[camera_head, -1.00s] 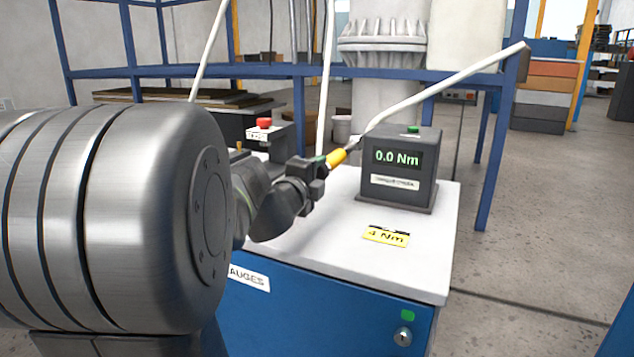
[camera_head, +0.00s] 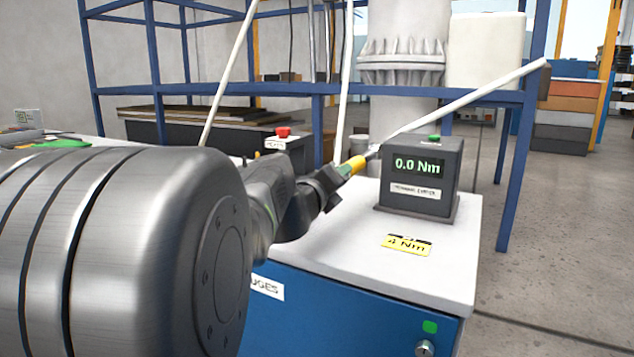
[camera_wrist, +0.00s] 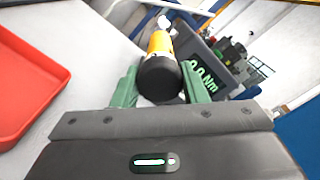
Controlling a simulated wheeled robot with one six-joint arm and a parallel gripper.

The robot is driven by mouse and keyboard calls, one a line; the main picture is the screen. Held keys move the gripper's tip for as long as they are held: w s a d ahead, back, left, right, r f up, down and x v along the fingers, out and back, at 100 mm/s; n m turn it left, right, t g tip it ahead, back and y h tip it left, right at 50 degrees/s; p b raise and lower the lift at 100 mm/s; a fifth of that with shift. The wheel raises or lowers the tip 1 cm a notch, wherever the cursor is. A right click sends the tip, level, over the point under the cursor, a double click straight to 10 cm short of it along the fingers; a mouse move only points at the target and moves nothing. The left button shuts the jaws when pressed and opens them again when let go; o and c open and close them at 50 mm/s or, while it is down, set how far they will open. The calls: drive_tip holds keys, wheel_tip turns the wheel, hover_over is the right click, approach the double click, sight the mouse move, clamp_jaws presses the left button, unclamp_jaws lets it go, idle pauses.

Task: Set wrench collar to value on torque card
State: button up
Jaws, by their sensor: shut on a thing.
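The torque card (camera_head: 388,243) is yellow, reads 4 Nm and lies on the white cabinet top in front of the tester. The dark tester box (camera_head: 418,180) shows 0.0 Nm; its display also appears in the wrist view (camera_wrist: 202,82). The wrench (camera_head: 354,165) has a yellow section and a dark end; its yellow part shows in the wrist view (camera_wrist: 159,42). My gripper (camera_head: 332,180) is shut on the wrench's dark end, left of the tester. In the wrist view the green fingers (camera_wrist: 158,88) flank that round black end. The collar's scale is not readable.
A red button box (camera_head: 283,140) stands behind my arm. A red tray (camera_wrist: 22,85) lies at the left of the wrist view. The blue cabinet (camera_head: 350,312) is in front, with blue rack rails (camera_head: 290,88) behind. The cabinet top around the card is clear.

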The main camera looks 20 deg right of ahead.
idle(0.5)
drive_tip(key=o, duration=1)
drive_tip(key=shift+c, duration=0.2)
